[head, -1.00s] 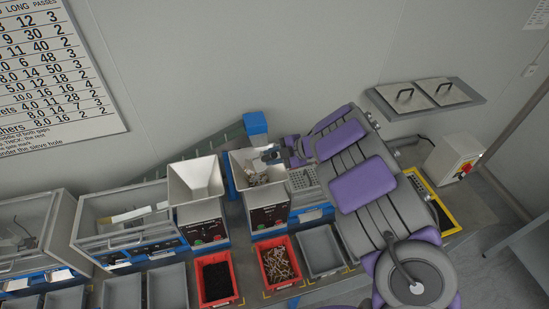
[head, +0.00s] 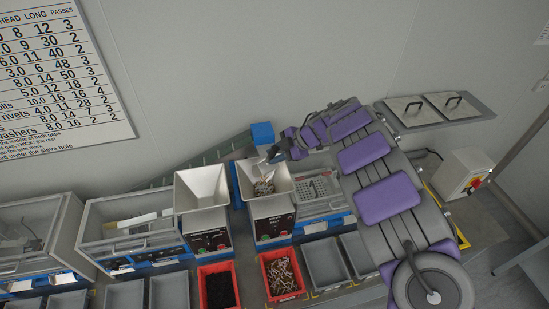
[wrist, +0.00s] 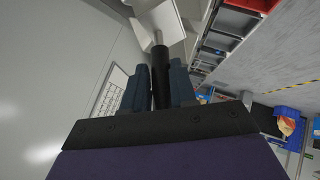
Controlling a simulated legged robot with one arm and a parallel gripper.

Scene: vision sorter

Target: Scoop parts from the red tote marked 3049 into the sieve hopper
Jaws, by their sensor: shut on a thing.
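My gripper (head: 280,153) is just behind the upper right rim of the right-hand hopper (head: 250,200). In the wrist view my gripper (wrist: 160,88) is shut on the black handle of a scoop (wrist: 160,65). The scoop's pale head shows beyond the fingertips, at the top of that view. Small mixed parts (head: 264,187) lie inside the right-hand hopper. A red tote with brownish and pale parts (head: 283,275) stands in front of it. A second red tote with dark parts (head: 218,287) is to its left. No tote number is legible.
Another pale hopper (head: 202,185) stands close on the left, empty as far as I can see. Grey bins (head: 325,262) flank the red totes. A perforated tray (head: 318,188) lies right of the right-hand hopper. A blue block (head: 262,133) stands behind it.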

